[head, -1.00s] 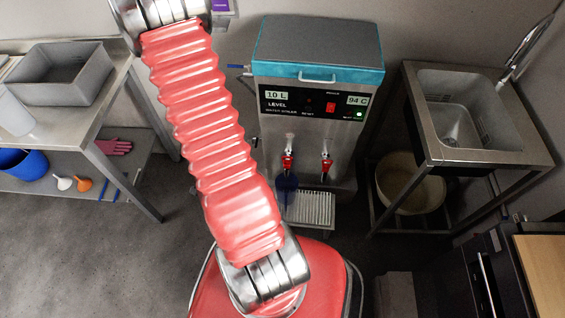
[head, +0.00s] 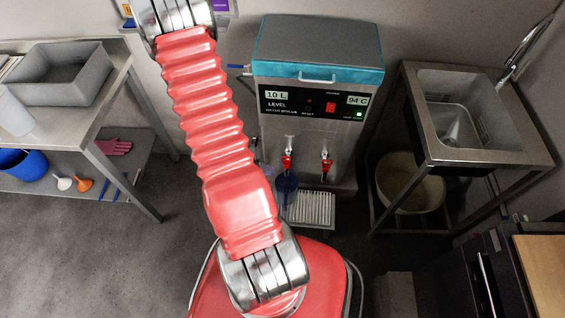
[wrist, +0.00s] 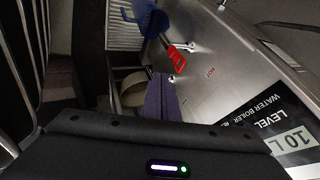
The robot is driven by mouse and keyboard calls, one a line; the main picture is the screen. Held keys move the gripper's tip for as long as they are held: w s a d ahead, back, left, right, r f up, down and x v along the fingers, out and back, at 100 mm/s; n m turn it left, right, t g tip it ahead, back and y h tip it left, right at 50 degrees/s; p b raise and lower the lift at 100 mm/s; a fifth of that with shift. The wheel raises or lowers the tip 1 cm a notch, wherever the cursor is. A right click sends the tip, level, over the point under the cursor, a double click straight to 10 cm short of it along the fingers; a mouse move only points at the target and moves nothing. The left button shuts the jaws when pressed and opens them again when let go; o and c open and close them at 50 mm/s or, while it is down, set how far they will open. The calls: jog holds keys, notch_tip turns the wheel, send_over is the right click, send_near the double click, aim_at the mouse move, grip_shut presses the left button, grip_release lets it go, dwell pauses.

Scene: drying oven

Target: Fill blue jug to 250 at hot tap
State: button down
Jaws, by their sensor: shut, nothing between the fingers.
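The blue jug (head: 287,186) stands on the drip tray (head: 310,208) under the boiler's left red-handled tap (head: 287,161). It is partly hidden by my arm. In the wrist view the jug (wrist: 152,20) shows at the top, beside the red tap handle (wrist: 177,60) and a "HOT" marking. My gripper (wrist: 160,78) is shut and empty, its purple fingers pointing towards the tap and apart from it in the picture. The jug's water level and scale cannot be read, and I cannot tell whether water runs.
The boiler (head: 318,90) reads 10 L and 94 C. A second red-handled tap (head: 326,166) is to the right. A sink (head: 455,110) stands right, with a bucket (head: 410,185) below. A steel table (head: 100,105) with a grey bin (head: 60,75) is left. Open floor lies front left.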

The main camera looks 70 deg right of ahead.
jog(key=shift+d+f, duration=0.1)
send_near(288, 162)
notch_tip(288, 162, down, 4)
jog(key=s+a, duration=0.2)
jog(key=shift+w+d+f, duration=0.1)
jog(key=shift+d, duration=0.95)
jog(key=shift+w+d+f, duration=0.1)
jog(key=shift+d, duration=0.95)
jog(key=shift+d+r, duration=0.1)
jog(key=shift+d, duration=0.05)
jog(key=shift+w+d+r, duration=0.1)
jog(key=shift+w+d, duration=0.05)
jog(key=shift+d, duration=0.55)
jog(key=shift+w+d+r, duration=0.15)
jog(key=shift+d, duration=0.5)
dwell(3.5)
